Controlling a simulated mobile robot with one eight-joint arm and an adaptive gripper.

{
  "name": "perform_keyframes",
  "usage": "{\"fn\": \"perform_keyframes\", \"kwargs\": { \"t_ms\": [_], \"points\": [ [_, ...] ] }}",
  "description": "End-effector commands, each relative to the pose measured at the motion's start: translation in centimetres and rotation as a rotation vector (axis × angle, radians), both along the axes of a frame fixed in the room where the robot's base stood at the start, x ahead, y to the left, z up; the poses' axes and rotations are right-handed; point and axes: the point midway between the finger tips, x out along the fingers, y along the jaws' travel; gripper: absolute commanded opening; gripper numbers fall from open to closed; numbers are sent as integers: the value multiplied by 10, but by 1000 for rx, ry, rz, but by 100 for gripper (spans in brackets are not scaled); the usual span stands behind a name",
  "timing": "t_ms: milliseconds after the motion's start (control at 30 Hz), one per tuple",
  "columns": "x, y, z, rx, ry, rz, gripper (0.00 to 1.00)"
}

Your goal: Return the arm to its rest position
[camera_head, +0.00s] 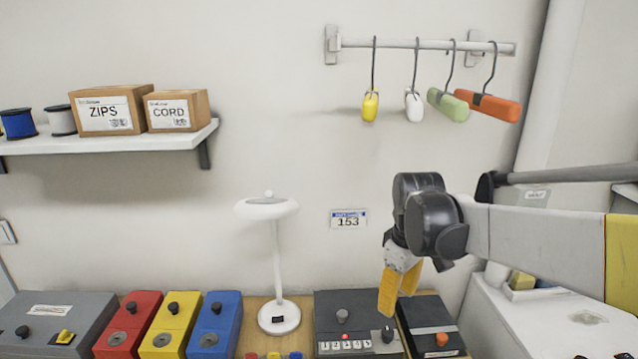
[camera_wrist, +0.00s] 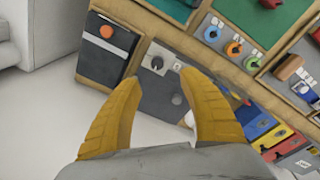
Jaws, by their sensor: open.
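My gripper (camera_head: 402,283) has yellow fingers and hangs from my arm, which reaches in from the right in the head view. Its fingers point down, in front of the dark grey box with a knob and small white keys (camera_head: 345,347). In the wrist view my gripper (camera_wrist: 165,95) shows both fingers spread wide apart with nothing between them. The grey box (camera_wrist: 165,92) lies beyond the fingertips there. The gap between the fingers and the box cannot be judged exactly.
A black box with an orange knob (camera_head: 430,322) stands right of the grey one. A white lamp (camera_head: 275,255), and red, yellow and blue boxes (camera_head: 215,325) stand to the left. A rail (camera_head: 420,44) with hanging tools is above. A white cabinet (camera_head: 530,315) is at right.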

Motion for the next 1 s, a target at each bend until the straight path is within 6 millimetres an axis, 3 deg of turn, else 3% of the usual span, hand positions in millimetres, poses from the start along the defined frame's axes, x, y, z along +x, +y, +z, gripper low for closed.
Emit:
{"fn": "perform_keyframes", "kwargs": {
  "t_ms": [300, 600, 800, 1000],
  "points": [
    [-83, 0, 27, 56, -227, -287, 49],
    [-149, 0, 17, 166, -425, -543, 49],
    [-171, 0, 5, 226, -502, -641, 49],
    [-174, 0, 2, 241, -518, -663, 49]
  ]
}}
